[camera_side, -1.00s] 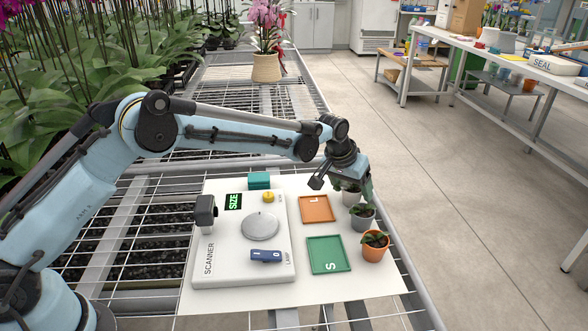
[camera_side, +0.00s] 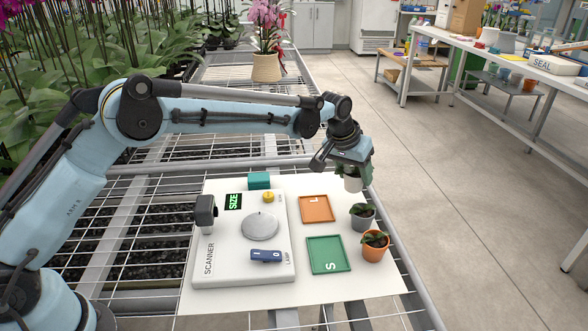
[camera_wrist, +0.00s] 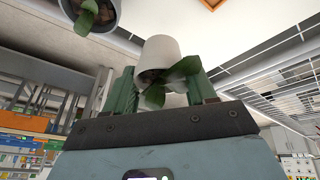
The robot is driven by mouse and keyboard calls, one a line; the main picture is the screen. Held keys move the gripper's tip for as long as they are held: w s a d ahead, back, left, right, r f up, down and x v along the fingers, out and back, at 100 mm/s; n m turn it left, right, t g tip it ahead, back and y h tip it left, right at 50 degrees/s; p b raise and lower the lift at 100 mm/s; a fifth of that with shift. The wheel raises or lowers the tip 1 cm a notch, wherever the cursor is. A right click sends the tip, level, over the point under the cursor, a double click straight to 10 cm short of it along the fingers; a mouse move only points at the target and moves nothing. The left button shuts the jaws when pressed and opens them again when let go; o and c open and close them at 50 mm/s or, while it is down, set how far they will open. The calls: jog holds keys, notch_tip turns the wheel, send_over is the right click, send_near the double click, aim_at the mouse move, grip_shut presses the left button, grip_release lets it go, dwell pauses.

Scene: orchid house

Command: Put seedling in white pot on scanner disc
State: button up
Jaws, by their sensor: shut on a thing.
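My gripper (camera_side: 351,170) is shut on the white pot (camera_side: 353,184) and holds it up at the far right of the white board. The pot with its green seedling also shows between my fingers in the wrist view (camera_wrist: 162,55). The leaves are partly hidden by my gripper in the side view. The scanner disc (camera_side: 260,226) is a bare round grey plate on the white scanner (camera_side: 226,262), left of and nearer than the pot.
A grey pot (camera_side: 362,217) and an orange pot (camera_side: 375,250), each with a seedling, stand at the board's right edge. An orange tray (camera_side: 316,209) and a green tray (camera_side: 329,255) lie right of the scanner. A dark scanner head (camera_side: 205,209) stands left of the disc.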

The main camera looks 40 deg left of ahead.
jog(key=s+d+r, duration=0.6)
jog(key=s+d, duration=0.1)
jog(key=s+a+r+n, duration=0.2)
jog(key=s+r, duration=0.2)
jog(key=s, duration=0.7)
jog(key=s+a+n+y, duration=0.2)
jog(key=s+a, duration=0.4)
jog(key=s, duration=0.4)
send_near(265, 218)
jog(key=shift+w+a+r, duration=0.1)
jog(key=shift+w+r, duration=0.05)
jog(key=shift+w, duration=0.6)
jog(key=shift+f, duration=2.05)
jog(key=shift+f, duration=0.15)
jog(key=o, duration=1.1)
jog(key=shift+c, duration=0.2)
